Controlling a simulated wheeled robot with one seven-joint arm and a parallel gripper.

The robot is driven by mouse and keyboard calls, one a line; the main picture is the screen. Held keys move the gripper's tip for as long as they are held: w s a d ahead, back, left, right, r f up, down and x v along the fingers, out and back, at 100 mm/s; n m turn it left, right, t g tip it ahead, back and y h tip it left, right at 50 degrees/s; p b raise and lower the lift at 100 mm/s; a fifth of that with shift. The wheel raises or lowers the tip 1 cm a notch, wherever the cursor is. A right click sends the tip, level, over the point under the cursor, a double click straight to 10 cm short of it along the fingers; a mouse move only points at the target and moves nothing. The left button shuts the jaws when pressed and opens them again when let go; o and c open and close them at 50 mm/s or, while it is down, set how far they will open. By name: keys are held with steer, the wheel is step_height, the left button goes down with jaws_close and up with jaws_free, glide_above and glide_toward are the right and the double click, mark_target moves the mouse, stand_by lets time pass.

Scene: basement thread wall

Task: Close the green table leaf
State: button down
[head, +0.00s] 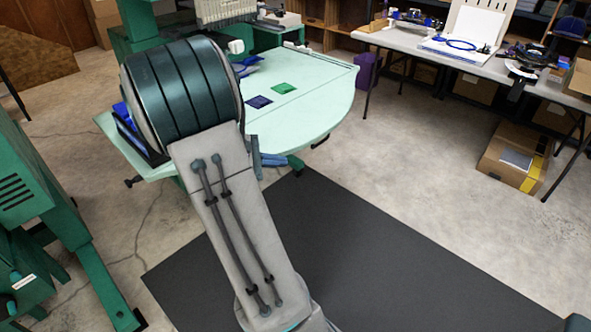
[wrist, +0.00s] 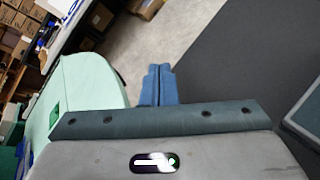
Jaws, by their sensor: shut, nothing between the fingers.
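The pale green table leaf (head: 325,85) with a rounded outer edge stretches out level in the head view, behind my arm. Its edge also shows at left in the wrist view (wrist: 88,85). My gripper (head: 273,160) has blue fingers, seen in the head view beside the near edge of the leaf. In the wrist view the fingers (wrist: 158,70) are together, with nothing between them, just right of the leaf's edge. I cannot tell whether they touch it. My arm hides the left part of the table and the leaf's inner side.
A dark blue cloth piece (head: 258,102) and a green one (head: 284,88) lie on the pale green surface. A green machine (head: 50,220) stands at left. A dark mat (head: 350,255) covers the clear floor in front. A cluttered grey table (head: 480,65) and a box (head: 515,155) are at right.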

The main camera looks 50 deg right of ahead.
mark_target(300, 148)
steer(key=w+d+f+n+t+h+b, duration=0.2)
steer(key=w+d+f+n+h+b, duration=0.15)
steer(key=f, duration=0.35)
steer(key=w+d+f+n+t+h+b, duration=0.1)
steer(key=w+d+f+n+h+b, duration=0.15)
steer(key=w+f+b, duration=0.35)
steer(key=w+d+f+n+t+h+b, duration=0.1)
steer(key=d+f+n+t+h+b, duration=0.2)
steer(key=f, duration=0.6)
steer(key=d+r+n+g+b, duration=0.1)
steer(key=d+r+b, duration=0.3)
steer(key=d+r, duration=0.3)
steer(key=shift+s+d, duration=0.25)
steer(key=shift+d, duration=1.65)
step_height(300, 148, up, 3)
steer(key=n+p, duration=0.1)
steer(key=p, duration=0.2)
steer(key=shift+f+n, duration=0.15)
steer(key=shift+n, duration=0.15)
